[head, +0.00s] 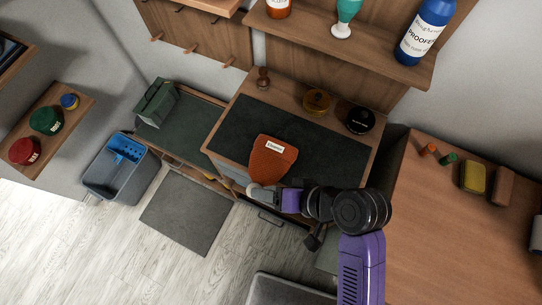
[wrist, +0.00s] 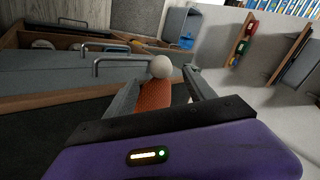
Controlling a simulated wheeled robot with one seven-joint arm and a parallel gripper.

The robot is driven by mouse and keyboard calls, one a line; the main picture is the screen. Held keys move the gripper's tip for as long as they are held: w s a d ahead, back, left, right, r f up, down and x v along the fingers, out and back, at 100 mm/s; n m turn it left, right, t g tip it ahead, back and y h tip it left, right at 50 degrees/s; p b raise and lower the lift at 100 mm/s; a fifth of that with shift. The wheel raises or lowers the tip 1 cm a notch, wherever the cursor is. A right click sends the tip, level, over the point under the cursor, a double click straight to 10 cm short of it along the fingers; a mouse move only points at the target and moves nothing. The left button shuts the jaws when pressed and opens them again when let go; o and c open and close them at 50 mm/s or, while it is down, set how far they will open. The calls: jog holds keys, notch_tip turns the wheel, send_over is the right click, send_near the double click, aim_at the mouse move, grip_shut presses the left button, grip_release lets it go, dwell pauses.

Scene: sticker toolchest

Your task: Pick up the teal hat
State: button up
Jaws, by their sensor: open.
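I see no teal hat. The hat in view is rust-orange (head: 273,158) with a white label and a pale pompom (head: 254,191). It lies on the dark mat of the wooden workbench, its pompom end at the front edge. My gripper (head: 268,196) is at that end. In the wrist view, the open fingers (wrist: 165,72) appear on either side of the pompom and the narrow orange end of the hat (wrist: 154,95). I cannot tell whether they touch it. My purple wrist hides the rest of the hat there.
The dark mat (head: 320,150) is mostly clear. Two round tins (head: 317,100) (head: 360,120) and a wooden stamp-like piece (head: 263,78) stand along the back. A shelf (head: 400,58) with bottles hangs above. Drawer handles (wrist: 121,62) lie close to the fingers.

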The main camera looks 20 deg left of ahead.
aim_at(268, 163)
jog(key=shift+p+x, duration=0.4)
jog(key=shift+x, duration=2.25)
jog(key=shift+r, duration=0.15)
grip_shut()
